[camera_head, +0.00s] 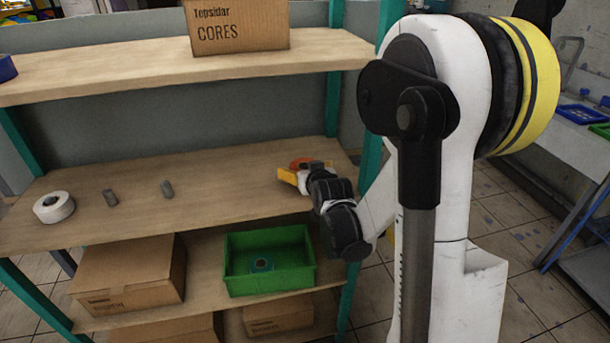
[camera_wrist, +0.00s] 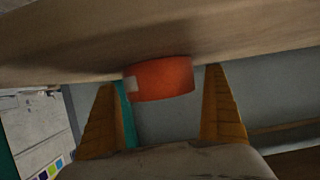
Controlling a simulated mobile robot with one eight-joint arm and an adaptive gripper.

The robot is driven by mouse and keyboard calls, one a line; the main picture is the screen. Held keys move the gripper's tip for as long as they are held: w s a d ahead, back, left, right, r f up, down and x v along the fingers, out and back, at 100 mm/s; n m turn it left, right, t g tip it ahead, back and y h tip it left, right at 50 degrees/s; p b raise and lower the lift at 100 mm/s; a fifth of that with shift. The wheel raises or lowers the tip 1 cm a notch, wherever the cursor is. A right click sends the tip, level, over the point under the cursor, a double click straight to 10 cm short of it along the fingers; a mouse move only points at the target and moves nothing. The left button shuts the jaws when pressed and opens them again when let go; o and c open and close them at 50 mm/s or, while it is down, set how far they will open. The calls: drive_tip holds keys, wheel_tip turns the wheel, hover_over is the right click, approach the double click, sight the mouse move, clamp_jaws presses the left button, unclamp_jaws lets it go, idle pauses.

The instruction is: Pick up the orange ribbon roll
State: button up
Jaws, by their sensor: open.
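The orange ribbon roll (camera_head: 303,163) sits at the right end of the middle wooden shelf, partly hidden behind my gripper in the head view. In the wrist view the orange ribbon roll (camera_wrist: 162,79) shows its curved side, with a small pale patch at its left. It rests against the shelf surface. My gripper (camera_head: 296,177) reaches in over the shelf's front right part. In the wrist view my gripper's two yellow-orange fingers (camera_wrist: 164,100) are apart, one to each side of the roll. The gripper is open, with a gap visible between the roll and the fingers.
The upper shelf (camera_head: 120,78) carries a cardboard box (camera_head: 237,24). A teal post (camera_head: 369,158) stands right.

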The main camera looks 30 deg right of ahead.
drive_tip(key=c, duration=1.4)
wheel_tip(320, 180, up, 10)
drive_tip(key=p, duration=0.4)
drive_tip(key=shift+p, duration=0.3)
